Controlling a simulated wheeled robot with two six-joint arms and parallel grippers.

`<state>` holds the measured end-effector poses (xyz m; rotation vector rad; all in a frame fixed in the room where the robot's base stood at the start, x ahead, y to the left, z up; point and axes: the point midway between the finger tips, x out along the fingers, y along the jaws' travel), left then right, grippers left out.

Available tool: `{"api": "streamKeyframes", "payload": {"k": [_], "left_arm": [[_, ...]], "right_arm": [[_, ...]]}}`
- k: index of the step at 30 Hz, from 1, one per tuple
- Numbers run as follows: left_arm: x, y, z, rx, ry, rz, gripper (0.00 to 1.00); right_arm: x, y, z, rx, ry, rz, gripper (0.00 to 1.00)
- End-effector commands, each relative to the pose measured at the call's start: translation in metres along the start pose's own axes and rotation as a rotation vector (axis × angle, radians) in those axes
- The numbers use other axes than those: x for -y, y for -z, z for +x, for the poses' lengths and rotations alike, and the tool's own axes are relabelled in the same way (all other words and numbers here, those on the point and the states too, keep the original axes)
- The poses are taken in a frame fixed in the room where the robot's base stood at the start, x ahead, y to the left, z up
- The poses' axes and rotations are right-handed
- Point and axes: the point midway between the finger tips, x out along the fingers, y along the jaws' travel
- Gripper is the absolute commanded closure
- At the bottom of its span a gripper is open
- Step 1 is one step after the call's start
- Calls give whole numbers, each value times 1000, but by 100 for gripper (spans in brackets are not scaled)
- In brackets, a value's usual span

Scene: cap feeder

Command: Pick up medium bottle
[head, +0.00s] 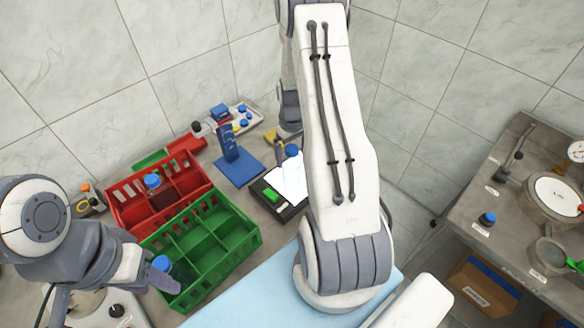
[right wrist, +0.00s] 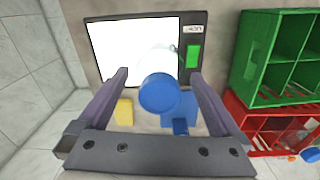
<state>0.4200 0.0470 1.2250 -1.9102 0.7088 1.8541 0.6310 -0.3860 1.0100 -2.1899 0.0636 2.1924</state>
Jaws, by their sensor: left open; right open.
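A bottle with a blue cap (head: 291,151) stands at the scale, its body pale; the right wrist view shows its cap (right wrist: 158,93) large between my fingers. My right gripper (right wrist: 160,75) is open, one finger on each side of this bottle; whether they touch it I cannot tell. In the head view the right arm partly hides that gripper. A blue-capped bottle (head: 152,182) is in the red crate and another blue cap (head: 162,264) is at the green crate. My left gripper (head: 155,283) is open beside that cap. Which bottle is the medium one I cannot tell.
The scale (right wrist: 193,58) has a white plate and a green display. The red crate (head: 196,179) and green crate (head: 255,236) are divided bins. A blue stand (head: 236,165) is behind the scale. A side bench (head: 520,232) with instruments is at right.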

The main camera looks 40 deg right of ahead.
Motion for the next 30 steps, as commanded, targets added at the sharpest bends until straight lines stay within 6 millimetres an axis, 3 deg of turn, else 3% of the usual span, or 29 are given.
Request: {"api": "streamKeyframes", "payload": {"k": [5, 12, 20, 30], "left_arm": [[0, 0, -6, 0, 0, 1, 50], [0, 0, -5, 0, 0, 1, 50], [0, 0, -6, 0, 0, 1, 50], [0, 0, -5, 0, 0, 1, 50]], "right_arm": [[0, 0, 14, 0, 0, 0, 0], [0, 0, 16, -1, -1, 0, 0], [0, 0, 16, -1, -1, 0, 99], [-1, 1, 14, -4, -2, 0, 100]]}}
